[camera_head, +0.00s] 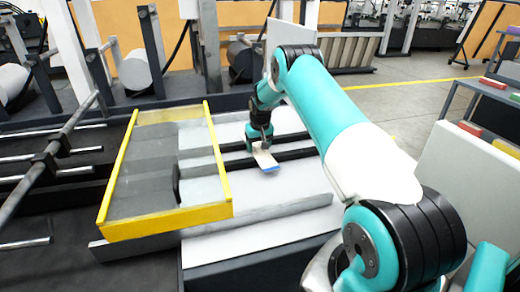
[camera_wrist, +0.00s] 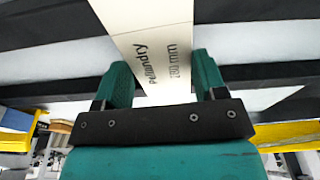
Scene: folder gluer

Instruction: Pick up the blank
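The blank (camera_head: 265,160) is a small pale, flat piece with a blue near end, on or just above the light bed of the machine. In the wrist view the blank (camera_wrist: 155,40) is cream with dark print and runs from the top edge down between my fingers. My gripper (camera_head: 260,138) points down at the blank's far end. In the wrist view my gripper (camera_wrist: 163,82) has one teal finger at each side edge of the blank. The fingers are apart by about its width. Whether they press on it, or whether it is lifted, I cannot tell.
A yellow-edged guard (camera_head: 167,222) with grey panels stands left of the blank. Dark bars (camera_head: 205,152) cross the light bed beneath my gripper. A metal rail (camera_head: 275,212) runs along the near side. A shelf with coloured items (camera_head: 490,83) is at the right.

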